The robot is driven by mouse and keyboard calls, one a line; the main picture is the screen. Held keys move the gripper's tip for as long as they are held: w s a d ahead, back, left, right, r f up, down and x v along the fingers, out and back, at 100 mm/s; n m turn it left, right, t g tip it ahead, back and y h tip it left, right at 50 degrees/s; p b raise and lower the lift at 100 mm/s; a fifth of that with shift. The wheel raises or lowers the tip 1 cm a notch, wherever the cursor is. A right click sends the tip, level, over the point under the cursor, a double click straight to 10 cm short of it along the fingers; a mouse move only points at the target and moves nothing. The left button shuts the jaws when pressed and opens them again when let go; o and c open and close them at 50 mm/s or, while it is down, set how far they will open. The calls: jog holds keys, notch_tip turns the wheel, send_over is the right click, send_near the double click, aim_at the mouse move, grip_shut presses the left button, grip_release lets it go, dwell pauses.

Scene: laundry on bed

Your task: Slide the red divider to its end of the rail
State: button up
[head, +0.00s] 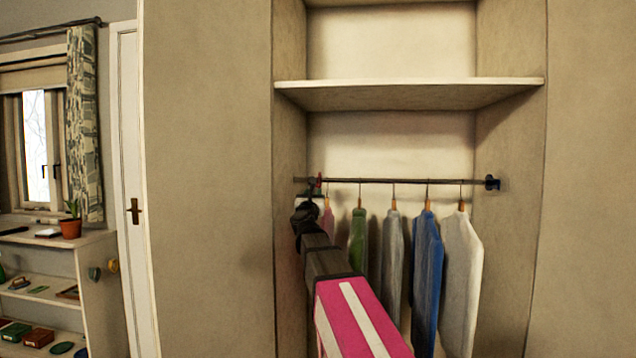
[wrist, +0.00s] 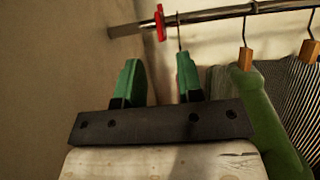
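The red divider (wrist: 160,22) is a thin red disc on the metal rail (wrist: 215,14), close to the rail's left end at the closet wall. It also shows in the head view (head: 318,181), small and partly crowded by my gripper. My gripper (wrist: 158,60) has two green fingers that stand apart with nothing between them. In the wrist view the divider appears above the gap, not between the finger pads. In the head view my gripper (head: 312,191) is just below the rail's left end. A short stretch of bare rail shows left of the divider.
Several garments hang right of the divider: a pink one (head: 327,222) closest, then green (head: 357,240), grey, blue (head: 427,275) and white (head: 461,270). A hanger hook sits just right of the divider. A blue divider (head: 491,183) is at the right end. A shelf (head: 410,95) is above.

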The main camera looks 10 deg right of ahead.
jog(key=x, duration=1)
jog(key=shift+w+r, duration=0.15)
jog(key=shift+w, duration=0.2)
grip_shut()
